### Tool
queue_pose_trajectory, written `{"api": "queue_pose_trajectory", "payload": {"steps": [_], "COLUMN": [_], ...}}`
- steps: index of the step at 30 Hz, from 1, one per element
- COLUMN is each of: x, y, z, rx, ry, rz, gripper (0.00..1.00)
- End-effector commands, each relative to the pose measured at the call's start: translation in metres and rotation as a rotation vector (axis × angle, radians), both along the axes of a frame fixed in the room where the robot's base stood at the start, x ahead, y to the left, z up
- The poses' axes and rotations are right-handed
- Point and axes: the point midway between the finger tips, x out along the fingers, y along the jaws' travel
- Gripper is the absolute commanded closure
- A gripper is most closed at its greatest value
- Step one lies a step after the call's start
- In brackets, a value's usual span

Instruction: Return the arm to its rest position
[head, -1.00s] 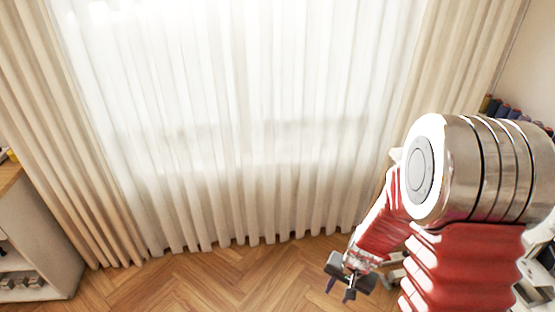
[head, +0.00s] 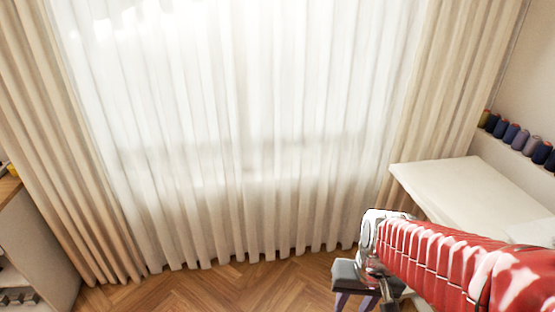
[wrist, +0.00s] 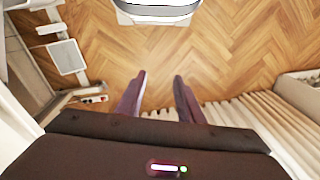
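My gripper (head: 355,303) is at the lower right of the head view, at the end of my red-sleeved arm (head: 440,262). It hangs low over the wood floor, in front of the curtain's foot and left of the white table. Its fingers point down, their tips near the picture's lower edge. In the wrist view its two purple fingers stand apart with bare floor between their tips (wrist: 160,78). It is open and holds nothing. The dark gripper body fills the bottom of that view.
A white table (head: 465,185) stands close behind my arm at right, with thread spools (head: 520,138) on a ledge beyond it. A cabinet (head: 35,245) stands at far left. Curtains (head: 240,150) hang across the back. The herringbone floor (head: 220,288) between is clear.

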Motion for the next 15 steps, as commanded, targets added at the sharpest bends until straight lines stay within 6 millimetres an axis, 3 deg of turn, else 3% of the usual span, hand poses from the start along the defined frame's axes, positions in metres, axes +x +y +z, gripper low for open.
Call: {"api": "queue_pose_trajectory", "payload": {"steps": [15], "x": [-0.025], "y": [-0.004], "z": [0.081], "rx": [-0.08], "ry": [-0.219], "rz": [0.078], "gripper": [0.66]}}
